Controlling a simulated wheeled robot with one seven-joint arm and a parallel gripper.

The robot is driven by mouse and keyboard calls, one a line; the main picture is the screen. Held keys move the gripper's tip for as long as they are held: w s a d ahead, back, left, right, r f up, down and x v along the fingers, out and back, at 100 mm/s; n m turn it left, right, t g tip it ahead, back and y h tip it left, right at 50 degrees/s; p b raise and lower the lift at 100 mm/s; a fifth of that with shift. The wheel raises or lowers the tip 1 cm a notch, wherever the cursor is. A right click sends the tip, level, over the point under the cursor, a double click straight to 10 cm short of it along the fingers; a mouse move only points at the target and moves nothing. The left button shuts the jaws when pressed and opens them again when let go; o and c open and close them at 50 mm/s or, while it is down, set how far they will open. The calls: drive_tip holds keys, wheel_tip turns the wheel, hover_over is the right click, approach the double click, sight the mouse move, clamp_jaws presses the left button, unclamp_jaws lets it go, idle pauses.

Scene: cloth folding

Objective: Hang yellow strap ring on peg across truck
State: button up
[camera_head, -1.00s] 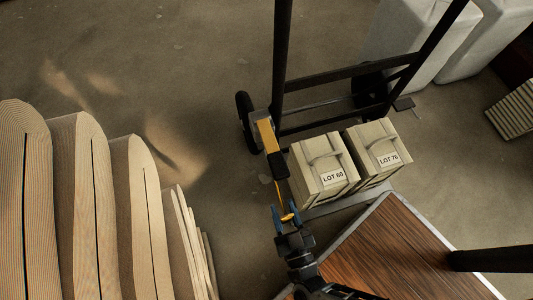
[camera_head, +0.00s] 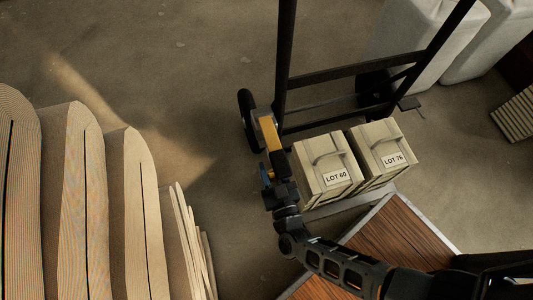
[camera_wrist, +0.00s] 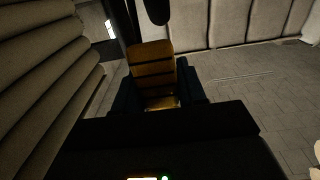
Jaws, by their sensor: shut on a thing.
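The yellow strap (camera_head: 268,132) shows as a short band at the left side of the dark hand truck (camera_head: 284,60), just above the crates' left edge. My gripper (camera_head: 267,172) is just below the band, left of the LOT 60 crate. In the wrist view the yellow strap (camera_wrist: 152,62) rises between my dark fingers (camera_wrist: 158,92), which are shut on its lower end. The ring itself is not clear at this size, and my gripper hides part of the strap. I cannot pick out the peg.
Two cream crates, LOT 60 (camera_head: 326,168) and LOT 76 (camera_head: 383,152), stand on the truck. A wood-topped surface with a metal edge (camera_head: 400,232) is at lower right. Bare floor (camera_head: 190,90) lies between.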

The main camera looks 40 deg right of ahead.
sight(273, 180)
drive_tip(key=b+x, duration=0.1)
drive_tip(key=x, duration=0.1)
drive_tip(key=f+x, duration=0.1)
drive_tip(key=x, duration=0.2)
drive_tip(key=shift+w+b, duration=0.2)
drive_tip(key=shift+b, duration=0.2)
drive_tip(key=shift+d+f, duration=0.1)
drive_tip(key=shift+f, duration=0.15)
drive_tip(key=o, duration=1.1)
drive_tip(key=shift+f, duration=0.1)
drive_tip(key=p+v, duration=0.1)
drive_tip(key=v, duration=0.5)
drive_tip(key=shift+s+a+f, duration=0.15)
drive_tip(key=shift+a+f, duration=0.05)
drive_tip(key=shift+v, duration=0.75)
